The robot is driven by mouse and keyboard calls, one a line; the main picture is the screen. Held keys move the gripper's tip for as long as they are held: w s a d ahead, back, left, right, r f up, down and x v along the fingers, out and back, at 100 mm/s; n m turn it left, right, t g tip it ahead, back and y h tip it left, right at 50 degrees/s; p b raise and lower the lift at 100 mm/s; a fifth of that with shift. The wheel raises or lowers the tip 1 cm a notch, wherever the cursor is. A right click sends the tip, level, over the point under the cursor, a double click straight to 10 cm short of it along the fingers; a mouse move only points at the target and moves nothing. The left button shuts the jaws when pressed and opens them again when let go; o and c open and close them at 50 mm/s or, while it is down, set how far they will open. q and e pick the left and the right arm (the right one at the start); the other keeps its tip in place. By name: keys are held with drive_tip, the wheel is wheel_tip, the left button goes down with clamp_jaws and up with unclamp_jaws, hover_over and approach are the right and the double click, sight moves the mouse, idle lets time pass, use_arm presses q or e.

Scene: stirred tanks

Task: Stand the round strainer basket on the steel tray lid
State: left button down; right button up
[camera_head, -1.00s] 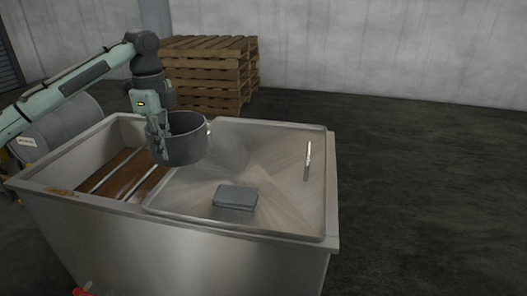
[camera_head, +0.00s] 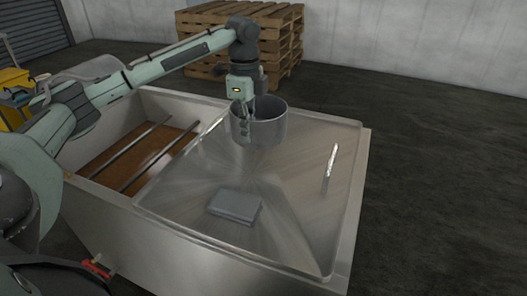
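The round strainer basket (camera_head: 269,130) is a grey steel cylinder, open at the top and upright, over the back part of the steel tray lid (camera_head: 292,215). My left gripper (camera_head: 245,128) points down and is shut on the basket's near-left wall. I cannot tell whether the basket's bottom touches the lid or hangs just above it. The lid is a shiny rimmed sheet covering the right part of the steel tank. My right gripper is not in view.
A grey flat block (camera_head: 235,207) lies on the lid's front part, and a thin bright-tipped stick (camera_head: 330,164) lies at its right. The tank's left part (camera_head: 140,160) is open, showing brown contents and two bars. Pallets (camera_head: 283,40) stand behind. The lid's middle is clear.

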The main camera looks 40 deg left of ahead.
sight(262, 147)
use_arm(q)
drive_tip(key=d, duration=0.1)
drive_tip(key=w+d+f, duration=0.1)
drive_tip(key=d+f, duration=0.1)
drive_tip(key=shift+w+d, duration=0.1)
drive_tip(key=shift+w, duration=0.2)
drive_tip(key=shift+f, duration=2.1)
drive_tip(key=c, duration=2.2)
unclamp_jaws()
drive_tip(key=shift+f, duration=0.15)
drive_tip(key=o, duration=0.5)
wheel_tip(262, 147, up, 12)
drive_tip(key=shift+s+r, duration=0.1)
drive_tip(key=shift+r, duration=0.1)
